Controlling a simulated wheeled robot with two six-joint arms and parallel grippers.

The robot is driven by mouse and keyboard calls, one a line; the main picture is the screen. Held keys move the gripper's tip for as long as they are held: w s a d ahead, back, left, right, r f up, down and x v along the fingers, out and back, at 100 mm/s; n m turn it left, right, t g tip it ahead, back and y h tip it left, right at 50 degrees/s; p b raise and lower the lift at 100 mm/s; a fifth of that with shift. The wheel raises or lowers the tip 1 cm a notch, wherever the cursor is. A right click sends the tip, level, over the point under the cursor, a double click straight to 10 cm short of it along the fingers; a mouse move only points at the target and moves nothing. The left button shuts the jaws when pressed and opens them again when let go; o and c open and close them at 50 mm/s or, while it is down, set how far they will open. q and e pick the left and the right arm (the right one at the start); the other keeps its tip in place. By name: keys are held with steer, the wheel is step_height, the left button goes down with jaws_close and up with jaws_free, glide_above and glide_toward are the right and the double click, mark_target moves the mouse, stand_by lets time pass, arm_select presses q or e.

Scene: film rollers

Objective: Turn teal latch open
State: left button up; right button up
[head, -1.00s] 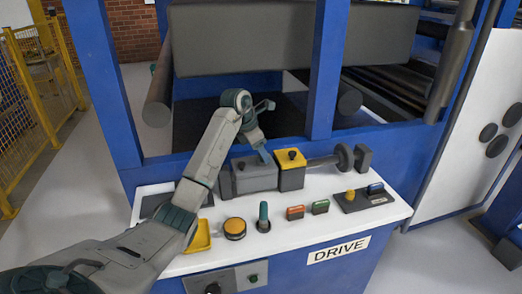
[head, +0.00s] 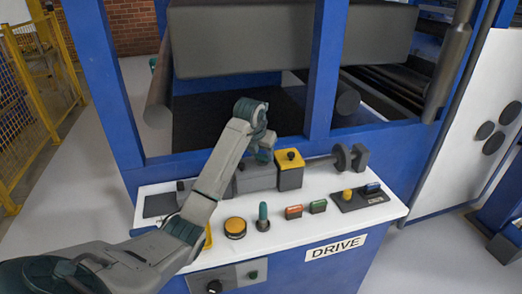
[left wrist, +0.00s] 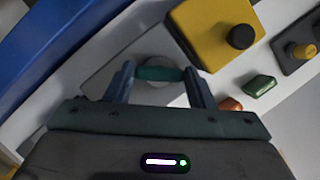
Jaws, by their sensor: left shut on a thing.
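The teal latch (left wrist: 160,73) is a short teal bar on a round grey base, set in the top of a grey block (head: 256,178). In the left wrist view it lies between the two fingers of my left gripper (left wrist: 161,85), spanning from one to the other. The gripper is shut on it. In the head view my left gripper (head: 262,152) is above the grey block and hides the latch. My right gripper is not in view.
A yellow-topped block with a black knob (head: 290,158) stands close to the right of the gripper. On the white console are an orange button (head: 235,228), a teal-handled lever (head: 263,213), and red (head: 293,212) and green (head: 318,206) buttons. A blue post (head: 325,70) rises behind.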

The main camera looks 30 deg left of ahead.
arm_select(q)
steer(key=shift+n, duration=0.4)
steer(key=o, duration=1)
